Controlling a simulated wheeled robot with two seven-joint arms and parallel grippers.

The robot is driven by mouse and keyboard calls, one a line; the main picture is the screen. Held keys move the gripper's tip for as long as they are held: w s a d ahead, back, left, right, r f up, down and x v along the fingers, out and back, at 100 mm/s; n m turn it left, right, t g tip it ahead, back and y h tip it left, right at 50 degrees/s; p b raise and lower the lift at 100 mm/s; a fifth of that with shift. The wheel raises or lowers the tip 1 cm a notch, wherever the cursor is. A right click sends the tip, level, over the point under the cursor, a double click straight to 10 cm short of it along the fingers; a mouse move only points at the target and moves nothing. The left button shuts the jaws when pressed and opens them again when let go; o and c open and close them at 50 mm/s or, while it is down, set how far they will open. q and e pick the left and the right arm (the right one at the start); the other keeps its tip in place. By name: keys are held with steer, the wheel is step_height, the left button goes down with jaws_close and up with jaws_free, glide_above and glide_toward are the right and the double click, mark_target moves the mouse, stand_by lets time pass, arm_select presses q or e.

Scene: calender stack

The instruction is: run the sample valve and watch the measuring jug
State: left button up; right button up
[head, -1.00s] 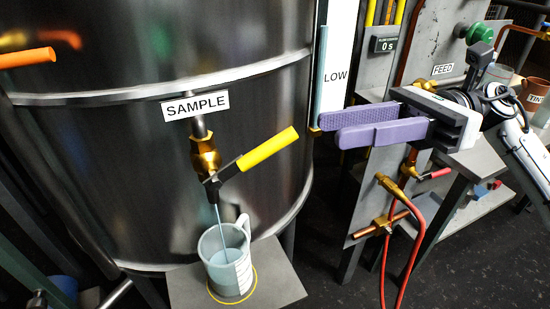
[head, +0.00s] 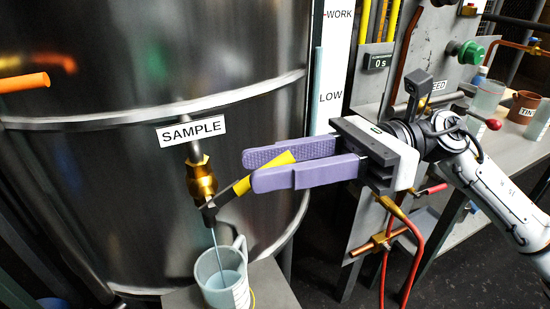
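The sample valve (head: 202,182) is brass, under the SAMPLE sign (head: 191,131) on the steel tank. Its yellow lever (head: 242,187) points up and right. A thin bluish stream (head: 214,238) runs from the spout into the measuring jug (head: 208,268). The jug is pale, with a handle and a white scale strip, and holds blue-grey liquid; its bottom is cut off by the frame. My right gripper (head: 250,170) has its purple fingers apart, one on each side of the lever's outer end; contact cannot be told. My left gripper is out of view.
The jug's grey stand (head: 275,283) is below the tank. A level gauge (head: 330,70) marked WORK and LOW and a display (head: 381,62) reading 0 s are right of the tank. Red hoses (head: 411,245) hang below my gripper. Cups stand on the right bench.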

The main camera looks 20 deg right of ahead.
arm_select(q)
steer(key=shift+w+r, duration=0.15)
arm_select(e)
jaws_close()
